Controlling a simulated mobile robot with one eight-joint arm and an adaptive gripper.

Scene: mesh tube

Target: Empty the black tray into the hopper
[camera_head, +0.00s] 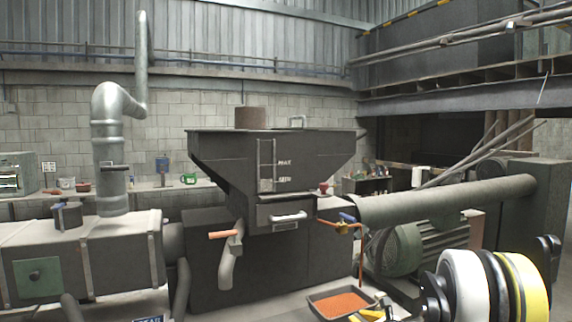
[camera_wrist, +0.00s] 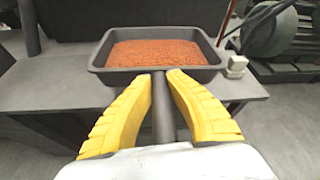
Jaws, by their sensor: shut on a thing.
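The black tray (camera_head: 318,310) is at the bottom of the head view, filled with orange-red granules (camera_head: 342,304). In the wrist view the tray (camera_wrist: 95,62) sits level, its granules spread evenly. My gripper (camera_head: 372,310) is at the tray's near right side. In the wrist view my gripper's yellow fingers (camera_wrist: 163,80) are shut on a dark handle (camera_wrist: 163,112) that runs from the tray toward me. The dark hopper (camera_head: 220,157) stands above and behind the tray.
A grey bench top (camera_wrist: 55,90) lies at the tray; I cannot tell whether they touch. An orange-handled pipe (camera_head: 228,255), a valve with a thin red pipe (camera_head: 345,228) and a thick horizontal barrel (camera_head: 450,200) surround the hopper. A small pale block (camera_wrist: 236,66) is beside the tray.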

